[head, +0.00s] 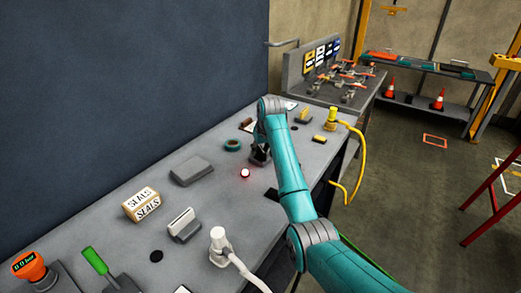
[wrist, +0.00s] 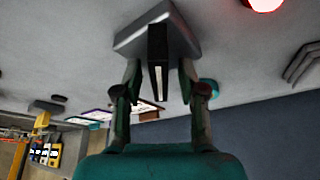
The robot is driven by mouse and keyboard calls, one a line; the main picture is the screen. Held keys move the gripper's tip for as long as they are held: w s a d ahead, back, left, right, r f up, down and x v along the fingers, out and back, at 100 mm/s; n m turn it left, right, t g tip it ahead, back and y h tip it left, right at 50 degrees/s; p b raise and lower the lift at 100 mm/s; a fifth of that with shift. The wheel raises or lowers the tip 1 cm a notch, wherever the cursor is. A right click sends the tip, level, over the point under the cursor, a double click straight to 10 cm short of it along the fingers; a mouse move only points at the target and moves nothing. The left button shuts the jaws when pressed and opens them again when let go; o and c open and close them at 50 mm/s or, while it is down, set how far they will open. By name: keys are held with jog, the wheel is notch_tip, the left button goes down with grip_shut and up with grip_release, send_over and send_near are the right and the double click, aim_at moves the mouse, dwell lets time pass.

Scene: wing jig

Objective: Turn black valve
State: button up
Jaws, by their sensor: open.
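My gripper (head: 260,155) is low over the grey bench, past the red-lit button. In the wrist view my gripper (wrist: 159,72) is open, with one finger at each side. A black upright lever (wrist: 157,45) on a grey block (wrist: 182,30), which looks like the black valve, shows between the fingers. A gap shows on each side of the lever, so the fingers do not appear to grip it. In the head view I cannot make out the valve apart from the dark gripper and arm.
The red-lit button (head: 245,173) and teal tape roll (head: 232,145) are close by on the bench (head: 215,205). A grey box (head: 192,170) and SEALS box (head: 141,204) lie to the left. A yellow connector with hose (head: 332,118) stands to the right.

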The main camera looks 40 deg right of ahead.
grip_shut()
jog(key=shift+n, duration=0.3)
jog(key=n+y, duration=0.1)
jog(key=n, duration=0.2)
jog(key=shift+n+y, duration=0.8)
jog(key=shift+n, duration=0.8)
grip_release()
